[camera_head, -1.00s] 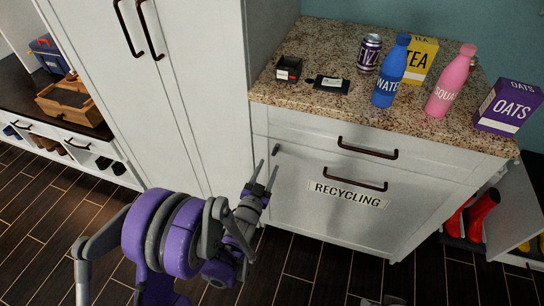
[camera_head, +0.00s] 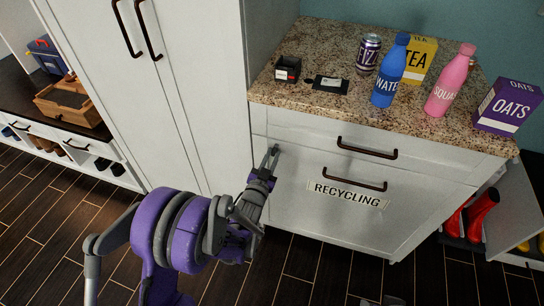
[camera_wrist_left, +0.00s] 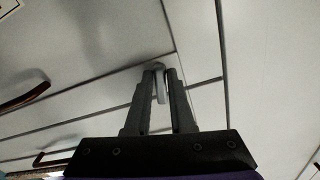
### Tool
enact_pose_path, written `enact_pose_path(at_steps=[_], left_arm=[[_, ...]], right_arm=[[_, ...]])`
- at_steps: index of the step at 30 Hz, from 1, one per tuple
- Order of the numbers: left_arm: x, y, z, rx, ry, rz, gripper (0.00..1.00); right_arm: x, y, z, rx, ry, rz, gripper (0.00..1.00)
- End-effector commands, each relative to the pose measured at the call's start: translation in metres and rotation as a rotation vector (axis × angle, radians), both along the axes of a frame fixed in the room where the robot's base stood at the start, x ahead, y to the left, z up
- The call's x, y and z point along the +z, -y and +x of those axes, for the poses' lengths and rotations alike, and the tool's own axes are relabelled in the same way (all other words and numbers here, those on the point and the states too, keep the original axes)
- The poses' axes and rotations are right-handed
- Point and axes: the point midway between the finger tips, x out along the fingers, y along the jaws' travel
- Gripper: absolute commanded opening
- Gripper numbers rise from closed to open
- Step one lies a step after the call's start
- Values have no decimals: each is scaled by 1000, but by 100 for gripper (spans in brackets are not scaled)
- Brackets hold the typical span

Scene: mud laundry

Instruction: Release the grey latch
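The grey latch (camera_wrist_left: 160,86) is a small bar on the white cabinet front, at the upper left of the recycling drawer (camera_head: 415,225). In the left wrist view it stands between the two fingertips of my left gripper (camera_wrist_left: 159,78). In the head view my left gripper (camera_head: 270,156) is at the cabinet's left edge, its fingers on either side of the latch and mostly hiding it. The fingers are apart; whether they touch the latch I cannot tell.
A drawer with a dark handle (camera_head: 367,148) is above the recycling drawer's handle (camera_head: 355,181). Bottles, boxes and a can stand on the granite counter (camera_head: 330,104) above. The tall white cabinet (camera_head: 170,95) is close on the left. Dark floor (camera_head: 305,275) lies in front.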

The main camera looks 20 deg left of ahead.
Motion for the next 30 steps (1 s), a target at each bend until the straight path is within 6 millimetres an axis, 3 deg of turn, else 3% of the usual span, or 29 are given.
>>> enact_pose_path(at_steps=[8, 19, 27, 28, 30], left_arm=[[0, 0, 0, 0, 0, -8, 0], [-1, -1, 0, 0, -9, -253, 0], [0, -1, 0, 0, -9, -261, 0], [0, -1, 0, 0, -9, -261, 23], [0, -1, 0, 0, -9, -261, 36]], right_arm=[[-1, 0, 0, 0, 0, 0, 50], [-12, 0, 1, 0, -4, 0, 50], [-11, 0, 1, 0, -3, 0, 50], [-11, 0, 1, 0, -3, 0, 50], [-11, 0, 1, 0, -3, 0, 50]])
